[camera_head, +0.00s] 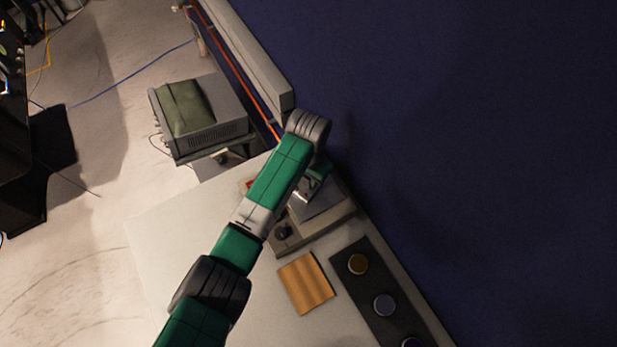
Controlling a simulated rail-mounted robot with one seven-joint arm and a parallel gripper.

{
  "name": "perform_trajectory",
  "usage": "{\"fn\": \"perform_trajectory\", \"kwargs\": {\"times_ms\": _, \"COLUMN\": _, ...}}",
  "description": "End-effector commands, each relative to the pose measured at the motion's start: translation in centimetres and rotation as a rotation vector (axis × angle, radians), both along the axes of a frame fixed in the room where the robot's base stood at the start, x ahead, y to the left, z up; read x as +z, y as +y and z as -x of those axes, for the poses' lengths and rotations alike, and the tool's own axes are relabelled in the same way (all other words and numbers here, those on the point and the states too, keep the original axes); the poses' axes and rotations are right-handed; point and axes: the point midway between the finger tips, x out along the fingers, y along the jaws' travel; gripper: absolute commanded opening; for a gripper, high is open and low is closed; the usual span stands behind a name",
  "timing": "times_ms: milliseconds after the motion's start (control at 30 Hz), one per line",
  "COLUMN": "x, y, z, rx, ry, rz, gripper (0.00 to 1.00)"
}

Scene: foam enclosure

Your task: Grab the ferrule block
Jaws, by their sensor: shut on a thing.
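My gripper (308,190) is at the far end of my green and grey arm, low over a grey metal fixture on the table. My forearm and wrist hide much of it. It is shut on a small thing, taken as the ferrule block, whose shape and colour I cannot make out. Whether that thing touches the fixture cannot be told.
The fixture's tray (335,217) has a dark knob (283,231) at its near corner. A tan wooden square (305,283) and a dark strip (372,279) with several round pieces lie nearer. A grey instrument box (216,128) stands behind left. A dark blue wall bounds the right.

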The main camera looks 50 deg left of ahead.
Motion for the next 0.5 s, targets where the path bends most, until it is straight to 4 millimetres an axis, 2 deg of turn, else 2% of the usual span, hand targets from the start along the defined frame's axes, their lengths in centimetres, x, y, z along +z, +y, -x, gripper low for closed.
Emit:
{"fn": "perform_trajectory", "kwargs": {"times_ms": 233, "x": 3.2, "y": 0.0, "z": -0.1, "rx": -0.001, "ry": -0.005, "rz": 0.000, "gripper": 0.00}}
{"fn": "perform_trajectory", "kwargs": {"times_ms": 500, "x": 3.8, "y": -3.6, "z": 4.9, "rx": 0.001, "ry": -0.004, "rz": 0.004, "gripper": 0.00}}
